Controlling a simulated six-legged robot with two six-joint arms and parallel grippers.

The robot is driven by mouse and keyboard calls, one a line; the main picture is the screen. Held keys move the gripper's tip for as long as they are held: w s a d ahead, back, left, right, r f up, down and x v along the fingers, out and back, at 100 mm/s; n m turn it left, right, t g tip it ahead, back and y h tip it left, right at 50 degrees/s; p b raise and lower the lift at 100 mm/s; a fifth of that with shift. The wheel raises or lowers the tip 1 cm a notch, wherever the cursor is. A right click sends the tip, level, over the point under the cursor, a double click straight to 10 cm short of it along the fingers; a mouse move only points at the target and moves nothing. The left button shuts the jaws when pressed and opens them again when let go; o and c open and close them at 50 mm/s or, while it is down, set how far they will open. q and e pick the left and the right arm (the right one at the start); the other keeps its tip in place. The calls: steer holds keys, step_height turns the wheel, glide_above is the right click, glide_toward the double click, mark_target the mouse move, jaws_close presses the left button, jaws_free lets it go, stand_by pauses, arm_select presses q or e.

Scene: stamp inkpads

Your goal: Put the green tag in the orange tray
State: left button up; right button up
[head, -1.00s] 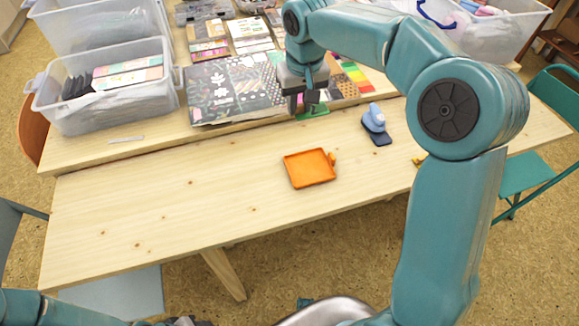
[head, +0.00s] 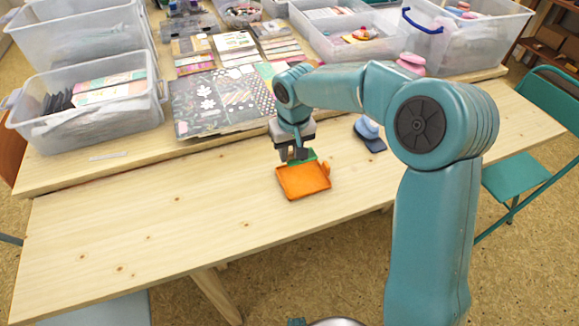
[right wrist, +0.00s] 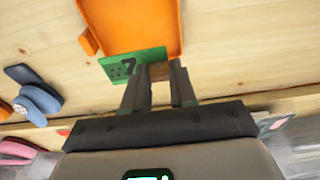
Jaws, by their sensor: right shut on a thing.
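The orange tray (head: 303,182) lies on the front part of the wooden table, and it also shows at the top of the right wrist view (right wrist: 148,24). The green tag (right wrist: 134,65) has a dark 7 and dots on it. My right gripper (head: 294,155) is shut on the green tag, which shows in the head view (head: 308,156) at the tray's far edge. In the right wrist view the tag overlaps the tray's edge; I cannot tell whether they touch. My left gripper is not in view.
A blue stamp on a dark pad (head: 369,134) stands to the right of the tray. Patterned paper sheets (head: 215,104) and clear plastic bins (head: 85,105) fill the back. The table's left front (head: 130,225) is clear.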

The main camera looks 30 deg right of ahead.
mark_target(290, 160)
step_height(290, 160, down, 6)
steer(key=shift+r+b, duration=0.25)
steer(key=shift+b, duration=0.15)
steer(key=shift+f, duration=0.1)
steer(key=o, duration=0.5)
steer(key=shift+f, duration=0.1)
steer(key=shift+o, duration=0.4)
steer(key=shift+r, duration=0.55)
steer(key=r, duration=0.3)
steer(key=s+r+p, duration=0.1)
steer(key=r, duration=0.3)
steer(key=r+p, duration=0.1)
steer(key=r, duration=0.3)
steer(key=shift+s+a+r, duration=0.15)
steer(key=shift+s+a, duration=0.15)
steer(key=shift+s, duration=0.05)
